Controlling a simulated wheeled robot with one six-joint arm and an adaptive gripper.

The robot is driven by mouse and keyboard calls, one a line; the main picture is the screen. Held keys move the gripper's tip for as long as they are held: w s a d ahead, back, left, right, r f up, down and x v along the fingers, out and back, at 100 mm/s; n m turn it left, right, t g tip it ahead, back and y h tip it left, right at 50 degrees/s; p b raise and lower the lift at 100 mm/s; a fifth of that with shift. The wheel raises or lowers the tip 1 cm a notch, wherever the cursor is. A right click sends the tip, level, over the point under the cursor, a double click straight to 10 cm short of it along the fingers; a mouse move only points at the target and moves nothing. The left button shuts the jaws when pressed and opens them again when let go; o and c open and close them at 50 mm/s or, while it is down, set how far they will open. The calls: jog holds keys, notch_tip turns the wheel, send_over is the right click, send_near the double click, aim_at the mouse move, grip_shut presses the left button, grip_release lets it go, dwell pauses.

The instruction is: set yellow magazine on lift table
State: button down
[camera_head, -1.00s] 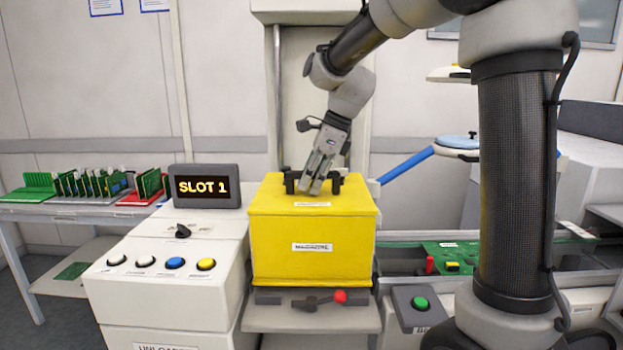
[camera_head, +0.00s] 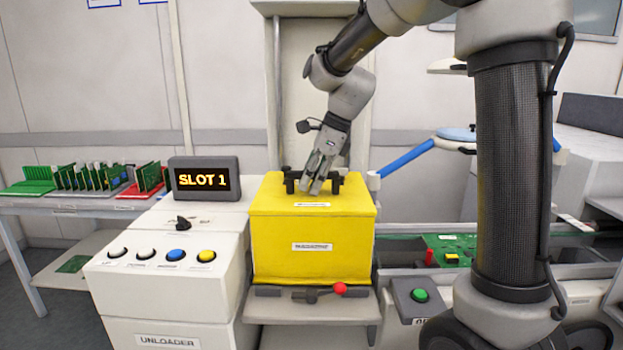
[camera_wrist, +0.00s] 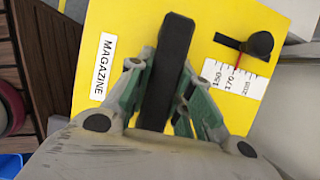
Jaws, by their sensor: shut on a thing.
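The yellow magazine (camera_head: 312,230) is a box with a white label on its front and a black handle on top. It stands upright on, or just over, the grey lift table (camera_head: 312,311); a dark strip shows between them and I cannot tell if they touch. My gripper (camera_head: 314,184) is above the box, shut on the handle. In the wrist view the black handle (camera_wrist: 166,75) passes between the fingers, over the yellow top with its "MAGAZINE" label (camera_wrist: 104,66). A scale and black knob (camera_wrist: 260,43) sit beside it.
A red-knobbed lever (camera_head: 339,289) is at the table's front. At left are the unloader console (camera_head: 150,275), its "SLOT 1" display (camera_head: 204,182) and a bench with green boards (camera_head: 85,179). At right are a green button (camera_head: 419,295) and a conveyor with a board (camera_head: 453,248).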

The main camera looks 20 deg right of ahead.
jog(key=shift+f, duration=0.55)
dwell(0.7)
jog(key=c, duration=1.2)
grip_release()
jog(key=shift+f, duration=0.15)
